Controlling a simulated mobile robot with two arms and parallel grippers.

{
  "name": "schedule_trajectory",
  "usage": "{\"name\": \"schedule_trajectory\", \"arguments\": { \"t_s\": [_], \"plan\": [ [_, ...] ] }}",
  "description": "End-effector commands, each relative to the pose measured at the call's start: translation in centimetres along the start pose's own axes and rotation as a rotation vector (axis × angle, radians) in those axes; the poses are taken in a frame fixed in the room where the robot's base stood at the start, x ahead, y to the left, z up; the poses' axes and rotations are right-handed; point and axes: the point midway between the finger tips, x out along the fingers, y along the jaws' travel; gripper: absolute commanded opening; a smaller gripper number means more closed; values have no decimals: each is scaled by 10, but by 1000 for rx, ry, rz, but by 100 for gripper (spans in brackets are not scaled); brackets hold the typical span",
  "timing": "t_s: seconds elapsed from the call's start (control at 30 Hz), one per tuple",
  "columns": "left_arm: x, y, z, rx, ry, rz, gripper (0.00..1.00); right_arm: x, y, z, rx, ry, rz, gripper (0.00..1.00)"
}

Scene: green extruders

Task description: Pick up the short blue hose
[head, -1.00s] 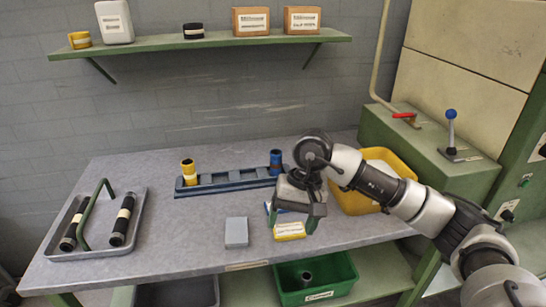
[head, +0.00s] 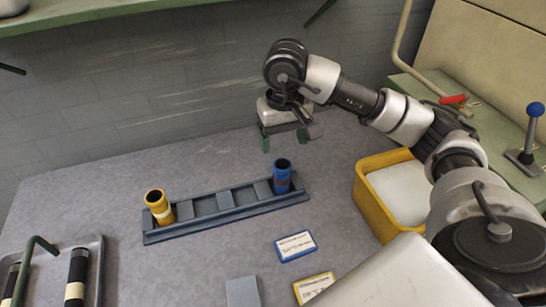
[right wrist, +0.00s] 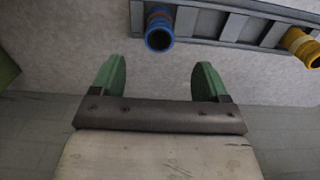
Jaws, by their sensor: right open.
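The short blue hose (head: 282,176) stands upright in the right end of a blue-grey rack (head: 226,207) on the table. It also shows in the right wrist view (right wrist: 159,31), near the top, with its open end facing the camera. My right gripper (head: 285,144) is open and empty, just above and behind the blue hose in the head view. In the right wrist view its two green fingers (right wrist: 158,78) are spread apart, and the hose appears beyond the gap between them, not between the fingertips. My left gripper is not in view.
A yellow hose (head: 159,207) stands in the rack's left end. A yellow bin (head: 369,205) is at the right. A blue-edged card (head: 295,246), a yellow card (head: 314,287) and a grey block (head: 242,292) lie in front. A tray (head: 93,250) with black hoses is at left.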

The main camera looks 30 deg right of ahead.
Motion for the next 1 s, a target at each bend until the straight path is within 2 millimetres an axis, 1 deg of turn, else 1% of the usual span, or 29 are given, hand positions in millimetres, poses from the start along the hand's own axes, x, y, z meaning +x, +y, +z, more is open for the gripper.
{"name": "schedule_trajectory", "arguments": {
  "t_s": [0.03, 0.1, 0.23, 0.33, 0.47, 0.57, 0.7, 0.8, 0.9, 1.0],
  "plan": [
    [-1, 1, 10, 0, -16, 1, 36, 4, 0, 0, 0, -3, 1, 76],
    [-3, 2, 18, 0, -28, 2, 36, 13, 0, 1, 1, -6, 0, 76],
    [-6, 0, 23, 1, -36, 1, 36, 34, 0, 1, 1, -6, 1, 76],
    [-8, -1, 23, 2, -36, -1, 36, 47, 0, 0, 2, -5, 1, 76],
    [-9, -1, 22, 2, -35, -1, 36, 56, 0, 0, 1, -3, 0, 76],
    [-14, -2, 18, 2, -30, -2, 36, 65, 0, 0, 0, -6, 0, 76],
    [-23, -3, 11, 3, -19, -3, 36, 86, 0, -2, 1, -7, 1, 76],
    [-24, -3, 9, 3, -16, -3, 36, 100, 0, -3, 1, -5, 0, 76],
    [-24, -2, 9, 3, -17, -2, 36, 107, 0, -3, 1, -2, -1, 76],
    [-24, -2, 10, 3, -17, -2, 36, 108, 0, -3, 1, -1, 0, 76]
  ]
}}
